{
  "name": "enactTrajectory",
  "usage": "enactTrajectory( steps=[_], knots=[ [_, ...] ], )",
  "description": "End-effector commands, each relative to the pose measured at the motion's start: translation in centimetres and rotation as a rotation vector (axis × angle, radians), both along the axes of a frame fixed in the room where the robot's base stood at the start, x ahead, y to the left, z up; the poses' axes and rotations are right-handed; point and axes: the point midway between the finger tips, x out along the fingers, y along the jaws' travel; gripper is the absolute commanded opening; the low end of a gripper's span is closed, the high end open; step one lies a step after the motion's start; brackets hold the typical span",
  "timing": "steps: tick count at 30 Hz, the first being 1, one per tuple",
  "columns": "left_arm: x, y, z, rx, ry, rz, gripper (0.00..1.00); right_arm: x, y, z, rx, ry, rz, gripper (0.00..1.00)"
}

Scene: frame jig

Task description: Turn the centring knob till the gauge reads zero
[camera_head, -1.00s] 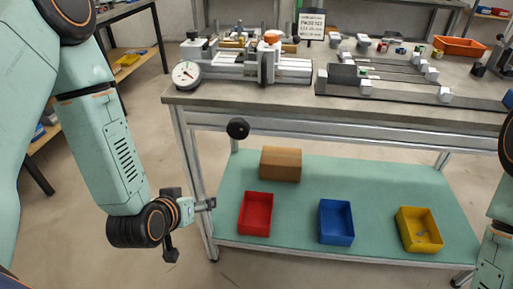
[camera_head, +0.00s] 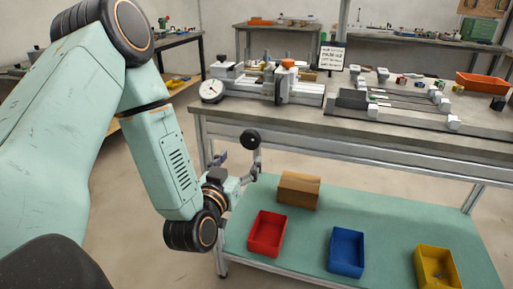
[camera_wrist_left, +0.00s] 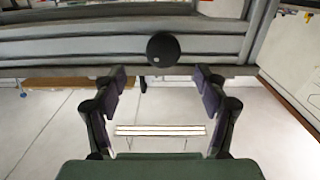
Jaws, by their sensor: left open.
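The centring knob is a round black knob (camera_head: 250,139) on the front of the workbench, below the top. In the left wrist view the knob (camera_wrist_left: 163,49) sits just above the middle, beyond my fingertips and roughly centred between them. My left gripper (camera_head: 238,165) is close to the knob and slightly below it in the head view. Its two fingers stand apart with nothing between them in the wrist view (camera_wrist_left: 160,82). The gauge is a white round dial (camera_head: 211,91) at the bench's left end; its reading is too small to tell. My right gripper is out of view.
The metal bench (camera_head: 400,120) carries a slide fixture, small blocks and an orange tray (camera_head: 482,83). On the green lower shelf (camera_head: 395,215) are a cardboard box (camera_head: 299,190) and red (camera_head: 267,233), blue (camera_head: 346,251) and yellow (camera_head: 437,266) bins. The bench's front rail runs beside the knob.

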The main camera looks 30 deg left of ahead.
Motion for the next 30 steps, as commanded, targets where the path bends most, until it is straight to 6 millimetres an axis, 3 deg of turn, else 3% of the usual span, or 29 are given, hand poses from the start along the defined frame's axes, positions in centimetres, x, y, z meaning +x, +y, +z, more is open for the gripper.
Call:
enactTrajectory(
  steps=[5, 18, 30],
  knots=[
    [1.0, 0.8, 0.3, 0.02, -0.015, 0.008, 0.73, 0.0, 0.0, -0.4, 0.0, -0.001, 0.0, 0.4],
    [6.8, 2.0, 0.2, 0.019, -0.012, 0.003, 0.73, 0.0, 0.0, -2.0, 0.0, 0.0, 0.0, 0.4],
    [7.5, 1.8, 0.3, 0.017, -0.009, 0.002, 0.72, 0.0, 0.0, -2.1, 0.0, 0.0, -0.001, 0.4]
  ],
)
